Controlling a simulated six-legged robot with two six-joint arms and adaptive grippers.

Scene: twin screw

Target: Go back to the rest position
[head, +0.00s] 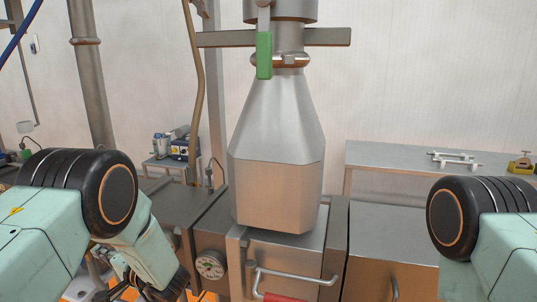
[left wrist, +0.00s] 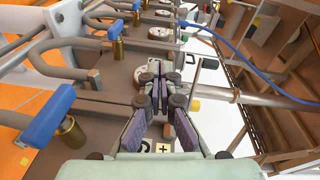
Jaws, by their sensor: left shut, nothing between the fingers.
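My left gripper (left wrist: 160,88) shows in the left wrist view with its fingers drawn together and nothing between them. It points toward a brown metal panel with pipes and valves, and I cannot tell how far off that is. In the head view my left arm comes in at the lower left and bends down, and its hand is partly cut off by the bottom edge. My right arm shows at the right edge of the head view. Its gripper is out of the frame.
A steel hopper (head: 275,135) with a green handle (head: 264,55) stands between my arms. A steel table (head: 395,158) stands behind. Blue-handled valves (left wrist: 48,115) and a pipe (left wrist: 230,96) lie close around my left gripper.

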